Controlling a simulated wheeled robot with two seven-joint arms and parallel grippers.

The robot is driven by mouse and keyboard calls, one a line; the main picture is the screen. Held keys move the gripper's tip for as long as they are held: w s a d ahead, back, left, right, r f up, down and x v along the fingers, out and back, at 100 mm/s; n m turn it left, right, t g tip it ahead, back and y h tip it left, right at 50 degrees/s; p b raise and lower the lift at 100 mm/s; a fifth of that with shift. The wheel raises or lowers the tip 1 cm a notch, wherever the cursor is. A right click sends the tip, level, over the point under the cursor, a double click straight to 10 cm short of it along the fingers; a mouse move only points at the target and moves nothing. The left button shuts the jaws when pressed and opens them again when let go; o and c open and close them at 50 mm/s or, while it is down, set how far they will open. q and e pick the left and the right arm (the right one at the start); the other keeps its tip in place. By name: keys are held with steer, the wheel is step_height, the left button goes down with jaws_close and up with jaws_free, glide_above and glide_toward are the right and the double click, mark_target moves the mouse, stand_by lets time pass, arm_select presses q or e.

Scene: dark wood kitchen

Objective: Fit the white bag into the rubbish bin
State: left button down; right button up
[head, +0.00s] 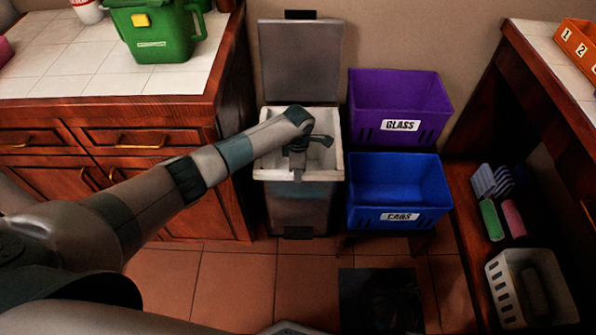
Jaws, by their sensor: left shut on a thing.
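The rubbish bin (298,206) is a grey metal bin standing against the wall, its lid (300,62) raised upright behind it. The white bag (328,172) shows as a pale lining at the bin's mouth, with its edge around the rim. My left arm reaches in from the left, and my left gripper (298,172) points down into the bin's opening, shut on the white bag. The arm's end hides part of the opening, and the grip point itself is hard to make out. My right gripper is not in view.
A purple GLASS crate (400,108) and a blue CANS crate (398,190) stand right of the bin. A tiled counter (60,72) with a green container (155,30) is at left. A shelf at right holds a white basket (505,302). A dark square (380,300) lies on the floor.

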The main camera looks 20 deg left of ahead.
arm_select(q)
steer(key=shift+f, duration=0.15)
steer(key=c, duration=1.6)
jaws_free()
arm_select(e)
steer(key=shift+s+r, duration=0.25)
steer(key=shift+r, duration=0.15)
arm_select(q)
steer(key=shift+r, duration=0.2)
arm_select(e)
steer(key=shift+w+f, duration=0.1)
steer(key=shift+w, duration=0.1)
